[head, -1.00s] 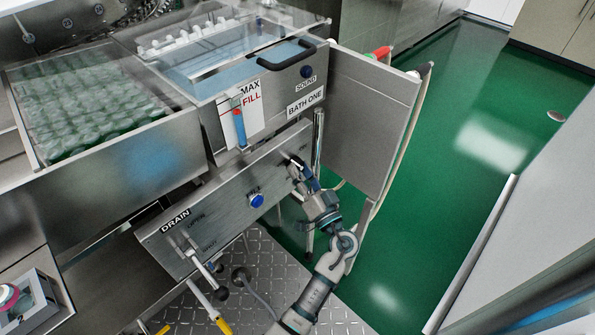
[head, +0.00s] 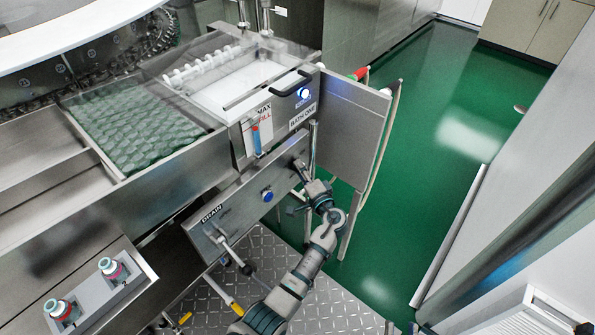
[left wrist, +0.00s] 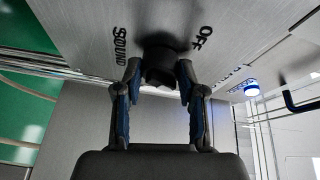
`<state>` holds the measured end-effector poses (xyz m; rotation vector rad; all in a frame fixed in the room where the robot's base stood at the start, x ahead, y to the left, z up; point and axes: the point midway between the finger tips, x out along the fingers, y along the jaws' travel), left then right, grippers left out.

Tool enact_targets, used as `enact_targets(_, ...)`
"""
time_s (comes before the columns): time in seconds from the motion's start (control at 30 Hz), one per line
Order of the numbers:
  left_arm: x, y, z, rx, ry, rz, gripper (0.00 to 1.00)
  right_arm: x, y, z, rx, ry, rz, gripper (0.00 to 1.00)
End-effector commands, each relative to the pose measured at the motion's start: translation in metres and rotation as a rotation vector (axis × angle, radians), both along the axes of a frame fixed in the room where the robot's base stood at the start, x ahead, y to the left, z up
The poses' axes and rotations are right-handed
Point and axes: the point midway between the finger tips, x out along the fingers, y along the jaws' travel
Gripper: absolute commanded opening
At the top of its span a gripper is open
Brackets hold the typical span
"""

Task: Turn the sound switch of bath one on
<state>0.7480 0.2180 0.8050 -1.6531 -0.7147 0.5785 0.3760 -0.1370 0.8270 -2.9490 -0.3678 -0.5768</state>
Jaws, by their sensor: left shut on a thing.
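The bath one sound switch is a dark knob (left wrist: 160,66) on the grey panel in the left wrist view, between the printed words SOUND and OFF. My left gripper (left wrist: 159,84) has one finger on each side of this knob and is shut on it. In the head view my left gripper (head: 302,174) is at the right end of the drain panel (head: 240,192) and hides the knob. The round sound light (head: 304,93) on the bath one front glows blue-white; a blue light (left wrist: 251,88) also glows in the left wrist view. My right gripper is not seen.
Bath one (head: 250,85) has a black handle (head: 291,83) above the panel. A blue button (head: 267,196) and the drain lever (head: 225,240) are on the panel. Green floor (head: 440,130) is clear at right.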

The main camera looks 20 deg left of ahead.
Motion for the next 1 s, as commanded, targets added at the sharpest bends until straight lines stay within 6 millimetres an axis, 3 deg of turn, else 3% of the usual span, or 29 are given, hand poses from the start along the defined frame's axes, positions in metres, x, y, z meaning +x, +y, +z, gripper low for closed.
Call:
enact_targets(0.03,0.001,-0.002,0.01,0.013,0.033,-0.008,0.05,0.004,0.0,-0.003,-0.028,0.079,0.0,0.4)
enact_targets(0.2,0.002,-0.002,0.009,0.061,0.16,-0.007,0.05,0.009,-0.003,-0.043,-0.112,0.354,0.0,0.4)
enact_targets(0.5,0.002,-0.002,0.006,0.114,0.311,-0.007,0.05,-0.005,-0.014,-0.093,-0.203,0.678,-0.004,0.4)
enact_targets(0.7,0.002,-0.002,0.003,0.129,0.356,-0.007,0.05,-0.014,-0.018,-0.108,-0.228,0.776,-0.004,0.4)
enact_targets(1.0,0.002,-0.002,0.001,0.133,0.369,-0.007,0.05,-0.017,-0.019,-0.113,-0.236,0.805,-0.005,0.4)
